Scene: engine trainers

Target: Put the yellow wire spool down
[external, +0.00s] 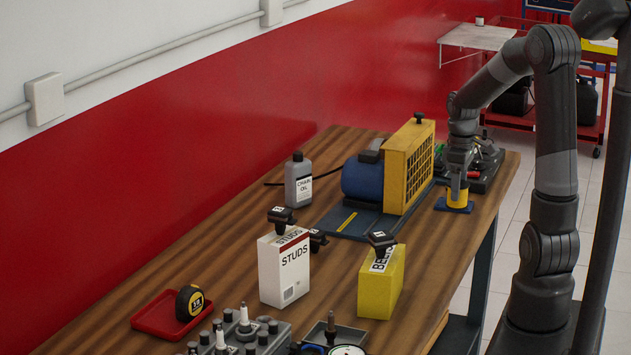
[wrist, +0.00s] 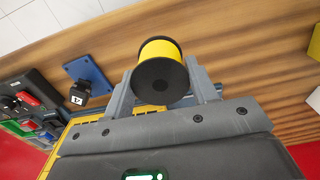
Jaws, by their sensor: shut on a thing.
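The yellow wire spool (wrist: 161,50) has a black round flange facing the wrist camera. My gripper (wrist: 160,88) is shut on it, with one grey finger on each side. In the external view the spool (external: 457,196) is a small yellow patch under my gripper (external: 459,178), near the right edge of the workbench. A blue plate (external: 453,206) shows just below and around it there. In the wrist view the blue plate (wrist: 86,70) lies to the left of the spool, with a small black tagged block on it. I cannot tell whether the spool touches the bench.
A blue motor with a yellow grille guard (external: 410,165) stands close left of my gripper. A white studs box (external: 285,265) and a yellow box (external: 381,284) stand nearer the camera. Bare wood (wrist: 255,60) lies right of the spool.

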